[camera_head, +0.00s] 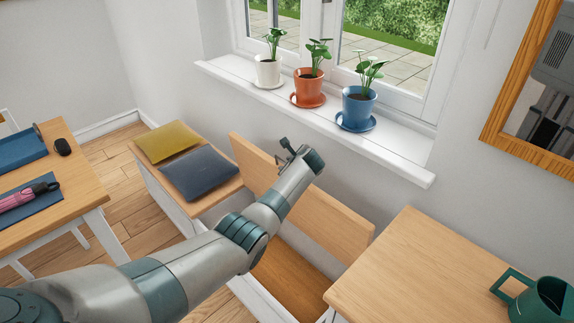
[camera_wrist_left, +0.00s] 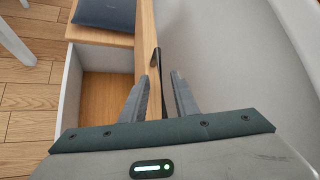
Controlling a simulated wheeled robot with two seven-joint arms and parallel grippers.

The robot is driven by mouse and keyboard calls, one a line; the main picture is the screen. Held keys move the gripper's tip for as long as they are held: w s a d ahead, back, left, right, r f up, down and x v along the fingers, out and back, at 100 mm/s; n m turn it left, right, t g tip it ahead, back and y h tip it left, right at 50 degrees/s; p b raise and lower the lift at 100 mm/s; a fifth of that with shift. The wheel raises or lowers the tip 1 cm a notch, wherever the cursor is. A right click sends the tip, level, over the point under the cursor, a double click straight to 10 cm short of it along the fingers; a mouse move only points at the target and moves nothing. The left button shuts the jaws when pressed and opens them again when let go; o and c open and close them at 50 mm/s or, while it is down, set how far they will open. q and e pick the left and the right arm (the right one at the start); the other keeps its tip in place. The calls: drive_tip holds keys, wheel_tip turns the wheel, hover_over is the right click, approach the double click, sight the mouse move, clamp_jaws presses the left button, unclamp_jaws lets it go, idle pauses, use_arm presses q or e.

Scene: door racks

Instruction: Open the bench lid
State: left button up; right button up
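The bench lid (camera_head: 343,222) is a light wood panel standing raised on its edge near the wall under the window. The bench's wooden inside (camera_head: 288,268) shows below it, and also in the left wrist view (camera_wrist_left: 106,97). My left gripper (camera_head: 288,148) is at the lid's upper edge. In the left wrist view its two fingers (camera_wrist_left: 158,92) stand apart, one on each side of the lid's edge (camera_wrist_left: 147,45), with a dark strip between them. I cannot tell whether either finger touches the lid. My left arm hides part of the lid and bench. My right gripper is not in view.
A yellow cushion (camera_head: 168,141) and a grey cushion (camera_head: 202,172) lie on the bench's left section. Three potted plants stand on the windowsill (camera_head: 398,160) above. A table with a green mug (camera_head: 541,300) is at right, and a desk (camera_head: 75,190) at left.

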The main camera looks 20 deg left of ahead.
use_arm(q)
drive_tip(key=shift+s+d+r, duration=0.15)
drive_tip(key=shift+v, duration=0.85)
drive_tip(key=v, duration=1.5)
drive_tip(key=shift+s, duration=0.1)
